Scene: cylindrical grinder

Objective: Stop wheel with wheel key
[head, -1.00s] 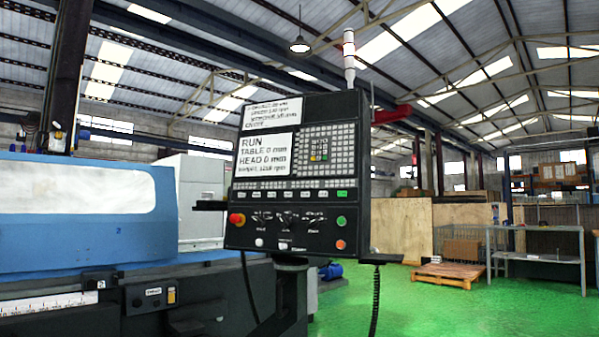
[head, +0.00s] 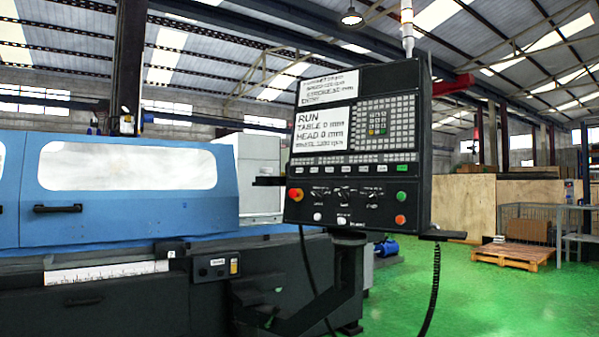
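The grinder's control panel (head: 437,165) stands right of centre in the head view, a dark box on a post. Its screen (head: 321,130) reads RUN, TABLE 0 mm, HEAD 0 mm and a wheel speed line that is hard to read. Below the screen is a row of small keys (head: 354,169), most pale and the rightmost green; I cannot read which is the wheel key. A red emergency button (head: 295,194) is at the lower left, and green (head: 402,196) and orange (head: 400,219) buttons are at the lower right. Neither gripper shows.
The blue grinder body (head: 105,222) with its windowed door fills the left. A small shelf (head: 447,235) and a coiled cable (head: 434,290) are at the panel's right. Open green floor (head: 480,300) lies to the right, with a wooden pallet (head: 515,254) farther back.

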